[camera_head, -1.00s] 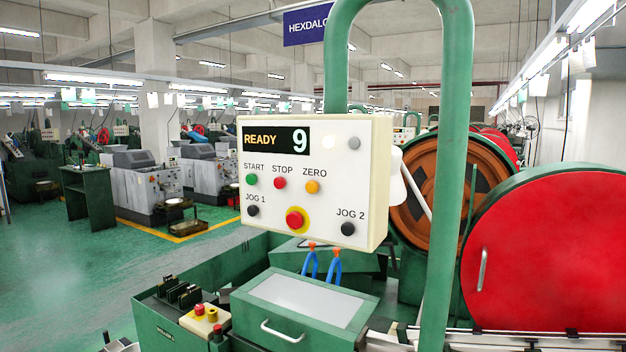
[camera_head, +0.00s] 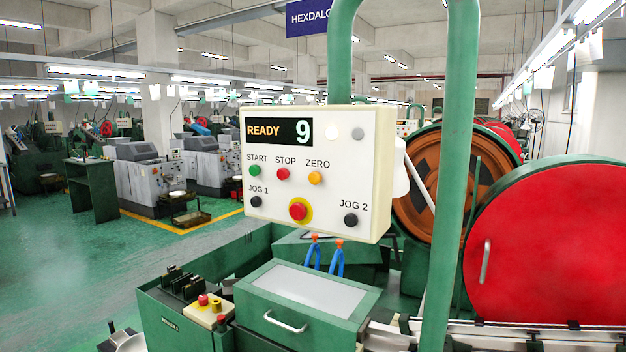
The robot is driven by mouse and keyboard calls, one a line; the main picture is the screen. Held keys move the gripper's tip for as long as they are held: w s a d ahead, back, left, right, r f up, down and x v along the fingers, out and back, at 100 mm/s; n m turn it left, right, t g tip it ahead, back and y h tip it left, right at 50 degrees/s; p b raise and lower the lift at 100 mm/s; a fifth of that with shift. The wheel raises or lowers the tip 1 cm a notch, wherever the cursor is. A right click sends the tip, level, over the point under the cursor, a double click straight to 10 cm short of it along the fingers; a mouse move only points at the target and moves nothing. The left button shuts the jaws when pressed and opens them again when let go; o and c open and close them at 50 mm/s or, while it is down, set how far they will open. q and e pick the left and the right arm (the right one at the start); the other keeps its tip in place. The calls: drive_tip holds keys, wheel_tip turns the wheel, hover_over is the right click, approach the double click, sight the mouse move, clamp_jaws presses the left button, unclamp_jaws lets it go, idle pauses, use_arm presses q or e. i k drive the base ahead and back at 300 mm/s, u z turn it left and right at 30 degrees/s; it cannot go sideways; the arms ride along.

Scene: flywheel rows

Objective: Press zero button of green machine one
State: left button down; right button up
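The control panel (camera_head: 315,172) is a cream box held on a green tubular post. Its display (camera_head: 278,132) reads READY and 9. The orange ZERO button (camera_head: 315,178) sits under the ZERO label, to the right of the red STOP button (camera_head: 283,174) and the green START button (camera_head: 255,170). A large red button on a yellow disc (camera_head: 298,210) is below, between the black JOG 1 (camera_head: 256,202) and JOG 2 (camera_head: 350,220) buttons. Neither gripper can be made out, and nothing covers the panel's front.
A green cabinet with a grey lid (camera_head: 308,298) stands below the panel, beside a small cream button box (camera_head: 207,312). The green post (camera_head: 455,180) rises right of the panel. A large red cover (camera_head: 560,245) is at the right. Green floor (camera_head: 80,270) is open at the left.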

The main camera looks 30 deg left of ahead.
sight(315, 178)
drive_tip(key=z, duration=1.25)
drive_tip(key=k, duration=0.65)
drive_tip(key=u, duration=1.2)
drive_tip(key=i, duration=0.5)
